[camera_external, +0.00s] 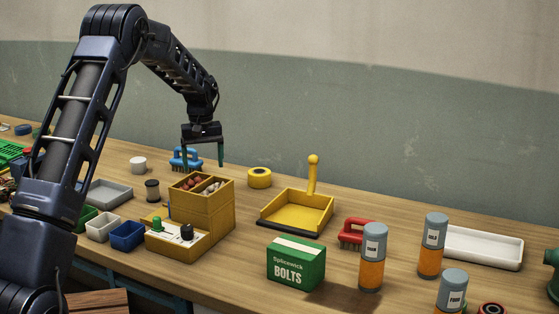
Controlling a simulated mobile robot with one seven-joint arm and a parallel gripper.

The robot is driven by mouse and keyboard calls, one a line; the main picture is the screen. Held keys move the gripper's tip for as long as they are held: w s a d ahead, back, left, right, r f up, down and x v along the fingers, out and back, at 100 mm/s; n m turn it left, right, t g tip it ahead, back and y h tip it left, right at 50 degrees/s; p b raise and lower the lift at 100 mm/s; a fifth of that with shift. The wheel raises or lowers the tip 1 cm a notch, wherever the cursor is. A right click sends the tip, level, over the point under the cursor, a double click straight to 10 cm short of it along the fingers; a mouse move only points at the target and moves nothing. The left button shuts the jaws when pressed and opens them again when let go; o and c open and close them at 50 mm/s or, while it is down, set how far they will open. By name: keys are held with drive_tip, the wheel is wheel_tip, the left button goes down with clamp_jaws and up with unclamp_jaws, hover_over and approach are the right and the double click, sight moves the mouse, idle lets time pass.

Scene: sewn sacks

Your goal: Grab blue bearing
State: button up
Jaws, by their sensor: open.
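I cannot make out a blue bearing for certain. A small, round, blue object (22,129) lies at the far left edge of the table; it is too small to tell whether it is a bearing. My gripper (203,164) is open and points down above the back of the table, behind the yellow box. Its two teal fingers are spread, with nothing seen between them. A blue-handled brush (186,155) stands just behind or beside the left finger; I cannot tell if they touch.
A yellow box (203,213) with compartments stands in front of my gripper. A yellow tape roll (259,177) and yellow dustpan (297,211) are to the right. Several orange-grey cans, a green bolts box (296,264) and a red ring-shaped object (492,309) are nearer the front right.

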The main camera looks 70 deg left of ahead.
drive_tip(key=shift+w+d+f, duration=0.1)
drive_tip(key=shift+d+f, duration=0.05)
drive_tip(key=shift+f, duration=1.65)
drive_tip(key=shift+d+f, duration=0.1)
drive_tip(key=shift+f, duration=1.65)
drive_tip(key=c, duration=1.3)
